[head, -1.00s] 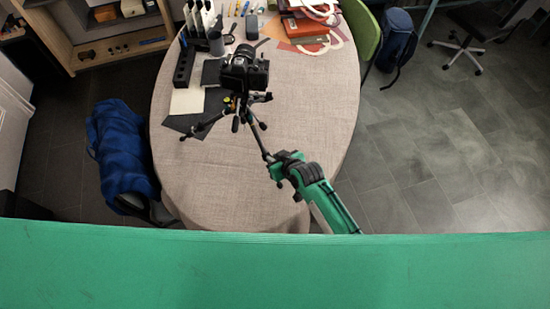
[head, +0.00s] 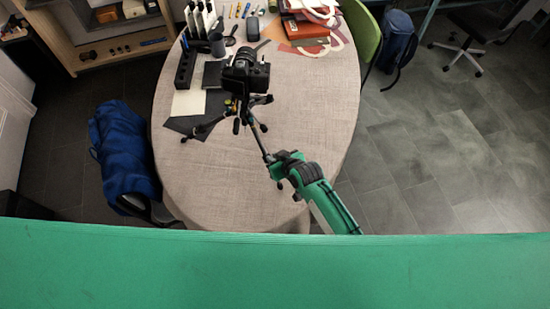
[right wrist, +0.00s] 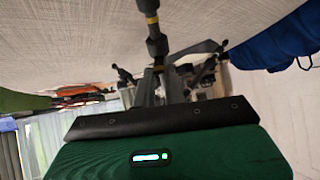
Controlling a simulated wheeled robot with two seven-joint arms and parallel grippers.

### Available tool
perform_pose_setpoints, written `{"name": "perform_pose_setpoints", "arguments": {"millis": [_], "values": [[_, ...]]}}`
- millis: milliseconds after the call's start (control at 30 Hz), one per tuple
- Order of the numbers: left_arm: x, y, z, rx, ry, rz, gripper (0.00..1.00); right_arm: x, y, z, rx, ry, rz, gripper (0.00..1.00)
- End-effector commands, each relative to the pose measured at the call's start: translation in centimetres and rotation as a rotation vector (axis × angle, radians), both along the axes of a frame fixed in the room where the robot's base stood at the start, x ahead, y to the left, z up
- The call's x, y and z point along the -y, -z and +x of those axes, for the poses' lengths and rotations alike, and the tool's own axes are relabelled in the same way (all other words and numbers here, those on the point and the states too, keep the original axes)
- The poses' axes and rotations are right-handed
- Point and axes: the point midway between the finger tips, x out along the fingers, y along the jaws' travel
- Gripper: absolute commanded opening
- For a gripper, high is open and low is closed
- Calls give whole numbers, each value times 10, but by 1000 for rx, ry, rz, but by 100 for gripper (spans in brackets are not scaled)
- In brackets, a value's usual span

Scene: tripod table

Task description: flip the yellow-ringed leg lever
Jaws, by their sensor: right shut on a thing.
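A small black tripod (head: 243,112) stands on the table and carries a black camera (head: 247,76). One tripod leg (head: 258,141) stretches toward me, down and right in the head view, to my right gripper (head: 277,166). The gripper is shut on this leg near its outer end. In the right wrist view the dark leg (right wrist: 157,45) runs up from the tripod, with a yellow ring (right wrist: 152,18) near the top edge and more yellow near the hub. The fingertips are not clear there, and I cannot make out the lever's position. My left gripper is out of view.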

Motion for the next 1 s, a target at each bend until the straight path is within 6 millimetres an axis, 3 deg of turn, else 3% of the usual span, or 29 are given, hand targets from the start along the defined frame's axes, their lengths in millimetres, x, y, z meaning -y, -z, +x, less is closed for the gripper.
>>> {"name": "perform_pose_setpoints", "arguments": {"millis": [1000], "values": [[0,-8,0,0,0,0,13,-4,-6,7,4,0,3,5]]}}
